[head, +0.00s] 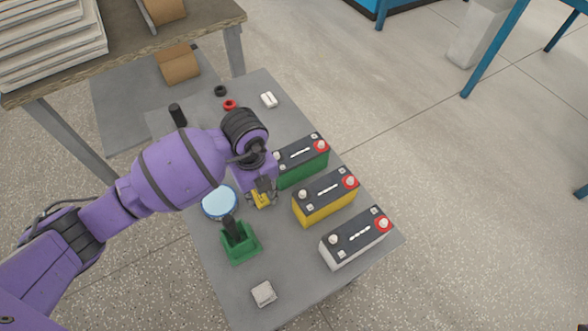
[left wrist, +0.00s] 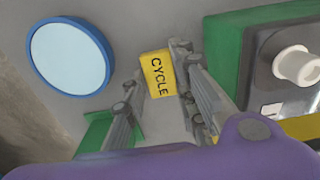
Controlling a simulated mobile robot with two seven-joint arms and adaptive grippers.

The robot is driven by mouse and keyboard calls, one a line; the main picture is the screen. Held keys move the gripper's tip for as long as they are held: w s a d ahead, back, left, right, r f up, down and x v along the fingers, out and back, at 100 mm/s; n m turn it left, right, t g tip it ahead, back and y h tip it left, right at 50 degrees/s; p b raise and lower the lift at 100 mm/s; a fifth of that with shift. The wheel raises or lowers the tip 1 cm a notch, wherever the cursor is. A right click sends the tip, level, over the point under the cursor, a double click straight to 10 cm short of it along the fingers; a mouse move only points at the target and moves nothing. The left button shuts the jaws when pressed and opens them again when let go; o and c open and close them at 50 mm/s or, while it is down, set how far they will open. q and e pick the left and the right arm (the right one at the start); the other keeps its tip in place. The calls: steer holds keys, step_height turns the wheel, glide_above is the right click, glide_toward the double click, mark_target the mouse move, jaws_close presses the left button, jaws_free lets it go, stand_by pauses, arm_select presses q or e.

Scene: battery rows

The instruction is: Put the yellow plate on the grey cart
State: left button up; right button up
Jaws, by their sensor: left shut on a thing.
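The yellow plate (left wrist: 157,74) reads "CYCLE" and sits between the fingers of my left gripper (left wrist: 155,95) in the left wrist view. My left gripper is shut on it. In the head view the plate is a small yellow piece (head: 262,199) under my left gripper (head: 263,190), partly covered by the fingers. It is over the grey cart top (head: 290,290), left of the batteries; I cannot tell whether it touches the surface. My right gripper is not in view.
Green (head: 303,173), yellow (head: 328,207) and white (head: 345,253) batteries stand along the right side of the top. A small grey block (head: 263,293) lies near the front.

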arm_select(q)
steer(key=shift+f, duration=0.1)
steer(key=shift+f, duration=0.15)
steer(key=o, duration=1)
steer(key=shift+c, duration=0.2)
step_height(320, 180, up, 13)
steer(key=p, duration=0.1)
steer(key=shift+f+p, duration=0.2)
steer(key=shift+p, duration=0.1)
